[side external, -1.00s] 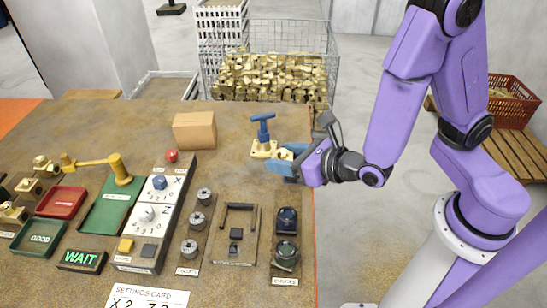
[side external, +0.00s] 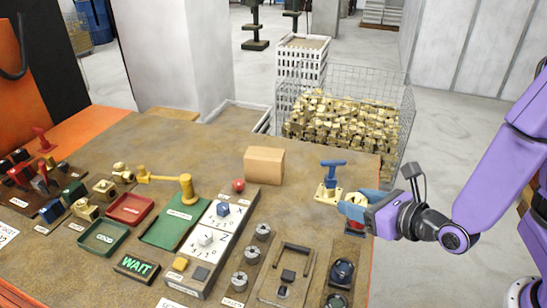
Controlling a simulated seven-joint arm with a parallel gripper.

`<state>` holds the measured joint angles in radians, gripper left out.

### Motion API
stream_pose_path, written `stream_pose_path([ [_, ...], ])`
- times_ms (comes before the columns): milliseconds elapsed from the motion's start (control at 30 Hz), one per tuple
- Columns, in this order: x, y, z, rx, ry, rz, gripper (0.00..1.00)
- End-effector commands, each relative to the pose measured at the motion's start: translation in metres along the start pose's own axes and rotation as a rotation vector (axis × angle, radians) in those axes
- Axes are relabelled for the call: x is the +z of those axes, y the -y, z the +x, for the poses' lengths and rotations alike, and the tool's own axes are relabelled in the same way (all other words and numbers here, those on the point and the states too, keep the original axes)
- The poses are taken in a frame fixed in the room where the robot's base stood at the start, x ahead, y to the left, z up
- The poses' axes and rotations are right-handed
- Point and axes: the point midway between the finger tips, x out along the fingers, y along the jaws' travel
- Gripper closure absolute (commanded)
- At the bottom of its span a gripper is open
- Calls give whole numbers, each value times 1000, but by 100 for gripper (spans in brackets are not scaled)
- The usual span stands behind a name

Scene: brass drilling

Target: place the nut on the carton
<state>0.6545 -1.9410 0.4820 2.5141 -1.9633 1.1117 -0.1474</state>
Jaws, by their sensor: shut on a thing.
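The carton (side external: 264,165) is a plain tan cardboard box standing upright on the back part of the brown bench, with a bare top. My gripper (side external: 353,204) is at the bench's right side, to the right of the carton and lower in the picture. Its blue fingers are shut on a small brass-coloured piece (side external: 355,199), which looks to be the nut. The fingers hide most of it, so its shape is hard to tell. I cannot tell how high it is above the bench.
A brass fixture with a blue T-handle (side external: 331,178) stands just left of my gripper, close to it. A red knob (side external: 238,185) is in front of the carton. A wire basket of brass parts (side external: 345,115) stands behind.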

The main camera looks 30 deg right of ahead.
Motion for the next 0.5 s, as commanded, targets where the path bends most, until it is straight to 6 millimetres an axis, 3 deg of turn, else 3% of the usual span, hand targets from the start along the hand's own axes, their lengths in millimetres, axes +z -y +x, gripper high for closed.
stream_pose_path([
  [500,65,-4,75,-139,-10,65,94],
])
